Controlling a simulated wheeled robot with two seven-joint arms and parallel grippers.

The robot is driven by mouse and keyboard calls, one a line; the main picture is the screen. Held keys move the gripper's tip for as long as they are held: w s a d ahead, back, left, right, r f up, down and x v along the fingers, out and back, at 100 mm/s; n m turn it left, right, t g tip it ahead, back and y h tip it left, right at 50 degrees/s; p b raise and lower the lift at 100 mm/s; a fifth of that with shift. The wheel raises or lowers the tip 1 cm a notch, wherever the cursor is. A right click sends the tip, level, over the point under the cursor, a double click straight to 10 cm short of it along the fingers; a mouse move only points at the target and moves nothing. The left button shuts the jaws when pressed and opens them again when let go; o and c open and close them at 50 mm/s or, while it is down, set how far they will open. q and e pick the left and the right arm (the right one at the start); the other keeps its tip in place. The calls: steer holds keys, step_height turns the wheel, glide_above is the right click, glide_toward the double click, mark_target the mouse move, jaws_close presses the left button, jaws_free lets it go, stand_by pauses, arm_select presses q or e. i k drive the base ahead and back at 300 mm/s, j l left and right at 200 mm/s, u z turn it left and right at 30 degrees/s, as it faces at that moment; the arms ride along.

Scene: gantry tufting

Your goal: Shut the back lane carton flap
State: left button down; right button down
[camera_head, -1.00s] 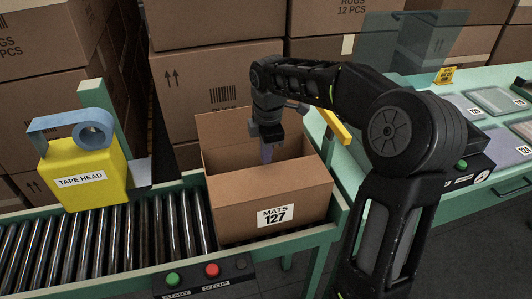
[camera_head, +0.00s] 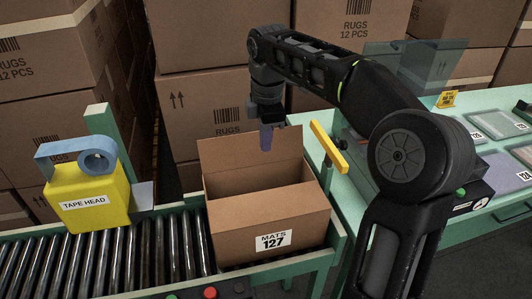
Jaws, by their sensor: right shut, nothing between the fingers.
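The brown carton (camera_head: 267,228), labelled MATS 127, sits on the roller conveyor with its top open. Its back flap (camera_head: 240,165) stands up, leaning slightly backward, at the carton's far side. My right gripper (camera_head: 266,140) is shut and empty. It points down at the upper edge of the back flap, near its middle; I cannot tell whether it touches the flap. The inside of the carton is shadowed and I see no contents. My left gripper is not in view.
A yellow tape head (camera_head: 90,197) with a blue roll stands left of the carton. The roller conveyor (camera_head: 140,250) runs left from it. A yellow bar (camera_head: 328,147) stands at the carton's right. Stacked cartons (camera_head: 205,90) rise behind, and a green table (camera_head: 505,120) lies right.

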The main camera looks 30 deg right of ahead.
mark_target(233, 152)
steer(key=k, duration=1)
